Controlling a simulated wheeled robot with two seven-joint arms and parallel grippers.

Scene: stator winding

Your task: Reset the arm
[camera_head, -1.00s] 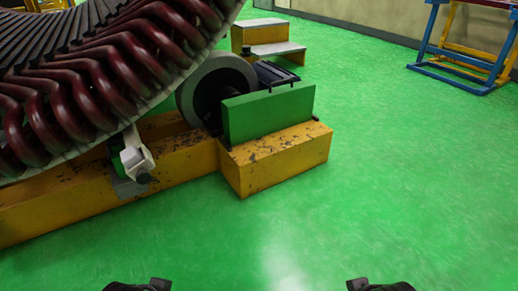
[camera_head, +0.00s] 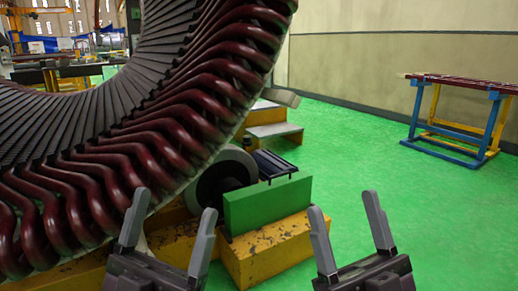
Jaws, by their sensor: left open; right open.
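My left gripper (camera_head: 167,236) is at the bottom, left of centre, with its two grey fingers apart and pointing up. It appears in front of the stator's lower edge and the yellow base. My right gripper (camera_head: 349,222) is at the bottom, right of centre, also open, with green floor between its fingers. Both grippers are empty. The large stator (camera_head: 140,150), with dark red coil ends around a black slotted core, fills the left side. Parts of the stator and base are hidden behind my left gripper.
A yellow base (camera_head: 262,258) carries a green block (camera_head: 268,204) and a grey roller wheel (camera_head: 237,158). Yellow steps (camera_head: 275,131) stand behind. A blue and yellow rack (camera_head: 455,125) holding long dark red bars stands at the right by the wall. The green floor between is clear.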

